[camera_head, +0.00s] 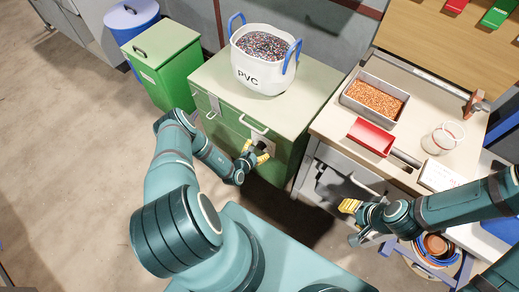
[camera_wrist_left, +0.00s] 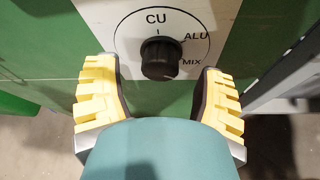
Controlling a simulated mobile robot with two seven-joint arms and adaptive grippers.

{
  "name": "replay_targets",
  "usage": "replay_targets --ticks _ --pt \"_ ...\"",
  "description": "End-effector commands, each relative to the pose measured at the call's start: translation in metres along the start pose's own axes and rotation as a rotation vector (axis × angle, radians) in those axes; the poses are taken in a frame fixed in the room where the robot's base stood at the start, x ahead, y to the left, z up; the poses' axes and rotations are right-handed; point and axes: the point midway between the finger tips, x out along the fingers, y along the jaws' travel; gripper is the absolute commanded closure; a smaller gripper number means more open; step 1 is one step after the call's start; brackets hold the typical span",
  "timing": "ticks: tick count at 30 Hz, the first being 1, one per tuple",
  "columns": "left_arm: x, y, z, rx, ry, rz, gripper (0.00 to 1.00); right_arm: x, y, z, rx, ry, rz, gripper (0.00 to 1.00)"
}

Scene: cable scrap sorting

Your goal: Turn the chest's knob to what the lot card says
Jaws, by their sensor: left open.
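The green chest (camera_head: 275,115) stands at the centre of the head view, with a white dial plate on its front. In the left wrist view the black knob (camera_wrist_left: 161,58) sits on the dial plate (camera_wrist_left: 125,30), marked CU at top, ALU at upper right and MIX at lower right. I cannot tell clearly which mark the knob points to. My left gripper (camera_head: 254,158) is open, its yellow fingers either side of the knob and a little short of it; it also shows in the left wrist view (camera_wrist_left: 160,98). My right gripper (camera_head: 351,212) is by the workbench drawer. No readable lot card shows.
A white PVC bag (camera_head: 262,75) stands on the chest. The workbench (camera_head: 325,125) holds a tray of copper granules (camera_head: 375,98), a red tray (camera_head: 371,137), a glass jar (camera_head: 443,138) and a white box with unreadable print (camera_head: 440,177). A green bin (camera_head: 162,65) stands left of the chest.

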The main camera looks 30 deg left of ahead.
Motion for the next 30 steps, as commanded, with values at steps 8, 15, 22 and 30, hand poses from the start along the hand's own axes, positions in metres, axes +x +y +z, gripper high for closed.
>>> replay_targets --ticks 8,15,22,30 --pt "0.020 0.000 0.000 -0.001 -0.001 0.000 0.30 0.007 0.003 -0.001 -0.001 0.004 0.000 0.53" --pt "0.020 0.000 0.001 -0.001 0.000 -0.001 0.30 0.006 0.002 -0.001 -0.001 0.004 0.000 0.53" --pt "0.020 0.000 0.000 -0.001 0.000 -0.001 0.98 0.006 0.002 -0.001 0.000 0.004 0.000 0.53" --pt "0.020 0.000 0.000 -0.014 0.001 -0.006 0.99 0.007 0.003 -0.001 0.000 0.004 0.000 0.53"
